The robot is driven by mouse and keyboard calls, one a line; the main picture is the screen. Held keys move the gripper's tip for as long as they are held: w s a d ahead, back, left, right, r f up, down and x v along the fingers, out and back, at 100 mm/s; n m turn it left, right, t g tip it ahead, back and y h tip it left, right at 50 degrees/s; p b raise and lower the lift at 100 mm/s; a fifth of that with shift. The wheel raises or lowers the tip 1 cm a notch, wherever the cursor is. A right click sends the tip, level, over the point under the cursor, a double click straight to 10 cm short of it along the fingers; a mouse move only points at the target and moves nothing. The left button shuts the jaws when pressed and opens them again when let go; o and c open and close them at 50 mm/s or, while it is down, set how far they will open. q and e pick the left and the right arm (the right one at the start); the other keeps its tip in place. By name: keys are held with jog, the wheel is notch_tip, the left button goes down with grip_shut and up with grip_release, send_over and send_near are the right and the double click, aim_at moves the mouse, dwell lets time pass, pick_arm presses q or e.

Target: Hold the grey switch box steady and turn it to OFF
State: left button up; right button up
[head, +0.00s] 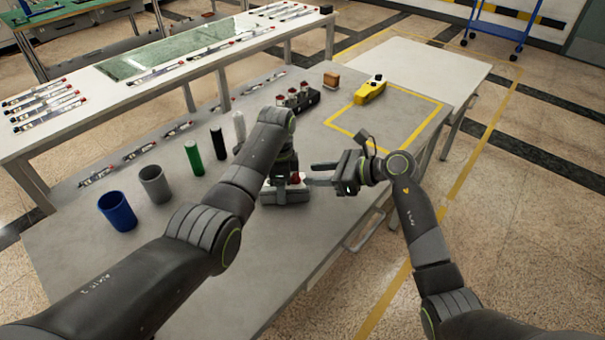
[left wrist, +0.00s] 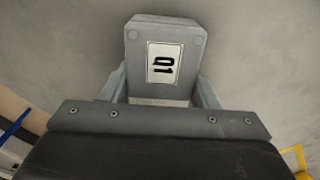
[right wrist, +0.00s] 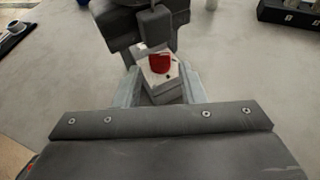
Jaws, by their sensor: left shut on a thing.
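The grey switch box (head: 290,196) stands on the grey table with its red knob (head: 295,178) facing right. In the left wrist view the box (left wrist: 188,40) shows a white label, and my left gripper (left wrist: 163,88) is shut on it, a finger on each side. In the right wrist view the red knob (right wrist: 159,63) sits on the box's white face (right wrist: 163,82). My right gripper (head: 318,173) is open and empty, level with the knob and apart from it. The knob appears between its fingers. My left arm hides part of the box.
A blue cup (head: 117,211), a grey cup (head: 155,184) and a green cylinder (head: 194,158) stand left of my left arm. A dark block with red tops (head: 298,98), a brown block (head: 331,79) and a yellow tool (head: 370,91) lie farther back. The table's right edge is near my right gripper.

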aim_at(298, 174)
jog(key=shift+x, duration=2.2)
jog(key=shift+c, duration=0.2)
jog(key=c, duration=0.7)
jog(key=shift+w+d+n+g+y, duration=0.1)
jog(key=shift+w+n+g+y, duration=0.1)
jog(key=shift+n+g, duration=0.7)
jog(key=shift+w+n+g+y, duration=0.1)
jog(key=shift+n+g+y, duration=0.1)
jog(key=shift+n+g, duration=0.65)
jog(key=shift+w+d+n+g+y, duration=0.1)
jog(key=shift+w+n+g+y, duration=0.1)
jog(key=shift+n+g, duration=0.7)
jog(key=shift+g, duration=0.25)
jog(key=o, duration=0.7)
jog(key=shift+o, duration=0.2)
